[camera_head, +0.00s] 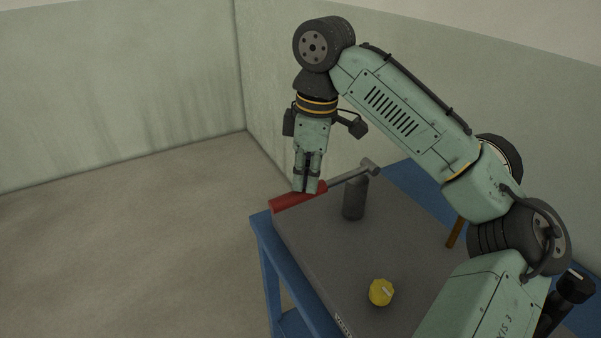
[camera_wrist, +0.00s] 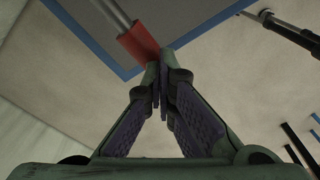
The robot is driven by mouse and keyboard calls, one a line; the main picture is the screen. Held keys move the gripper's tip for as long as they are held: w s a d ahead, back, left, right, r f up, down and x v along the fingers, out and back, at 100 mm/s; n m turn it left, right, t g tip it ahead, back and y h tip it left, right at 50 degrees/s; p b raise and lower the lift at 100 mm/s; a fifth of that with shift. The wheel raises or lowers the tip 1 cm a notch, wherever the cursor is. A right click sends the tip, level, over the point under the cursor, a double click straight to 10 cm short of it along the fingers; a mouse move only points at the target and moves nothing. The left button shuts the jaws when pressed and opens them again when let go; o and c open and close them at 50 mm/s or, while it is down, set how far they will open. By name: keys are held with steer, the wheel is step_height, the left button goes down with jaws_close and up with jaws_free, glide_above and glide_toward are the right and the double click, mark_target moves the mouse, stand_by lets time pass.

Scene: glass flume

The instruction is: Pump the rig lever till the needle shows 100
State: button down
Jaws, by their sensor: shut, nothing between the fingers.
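The rig lever is a grey rod (camera_head: 349,176) with a red grip (camera_head: 290,202), pivoted at the top of a dark grey post (camera_head: 354,198). It slopes gently down to the left, and the grip reaches out over the table's edge. My gripper (camera_head: 306,189) points down with its fingers shut and empty, right at the red grip. In the wrist view the fingertips (camera_wrist: 162,78) overlap the end of the red grip (camera_wrist: 139,42); I cannot tell whether they touch it. A round, pale-faced dial (camera_head: 514,150) is mostly hidden behind my arm, and its needle reading cannot be seen.
A yellow knob (camera_head: 381,292) with a pale mark sits on the grey plate (camera_head: 315,245) of a blue-framed table (camera_head: 266,262). A brown upright piece (camera_head: 456,232) stands partly behind my arm. The floor (camera_head: 130,240) to the left is clear, with walls behind.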

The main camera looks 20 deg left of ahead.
steer(key=d, duration=0.2)
steer(key=d+r+p, duration=0.1)
steer(key=shift+w, duration=0.25)
steer(key=shift+a, duration=0.1)
